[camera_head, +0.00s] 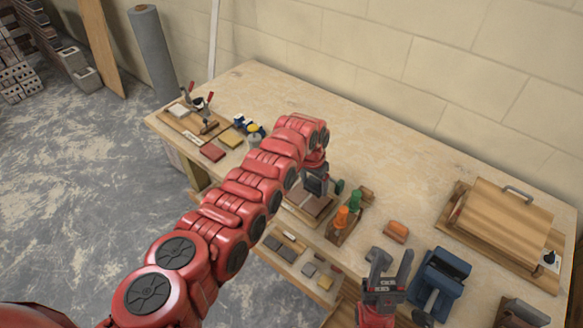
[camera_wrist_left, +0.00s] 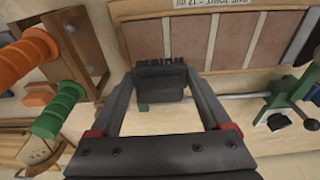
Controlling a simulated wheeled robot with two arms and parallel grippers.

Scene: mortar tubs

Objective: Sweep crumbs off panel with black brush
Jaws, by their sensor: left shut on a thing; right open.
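My left gripper (camera_head: 316,184) is at the middle of the table; in the left wrist view (camera_wrist_left: 160,92) it is shut on a black brush (camera_wrist_left: 162,84). The brush's dark bristles point away from the gripper, toward the panel (camera_wrist_left: 226,42). The panel has brown strips split by pale lines and sits in a wooden frame under a paper label. I cannot tell whether the bristles touch it. No crumbs can be made out. In the head view my left arm partly hides the panel (camera_head: 307,204). My right gripper (camera_head: 391,268) is open and empty at the front of the table.
A wooden rack with orange and green handled tools (camera_head: 345,218) stands right of the panel. A green clamp (camera_wrist_left: 285,100) is at the panel's near edge. An orange block (camera_head: 396,231), a blue holder (camera_head: 438,278) and a wooden board with a handle (camera_head: 503,222) lie further right.

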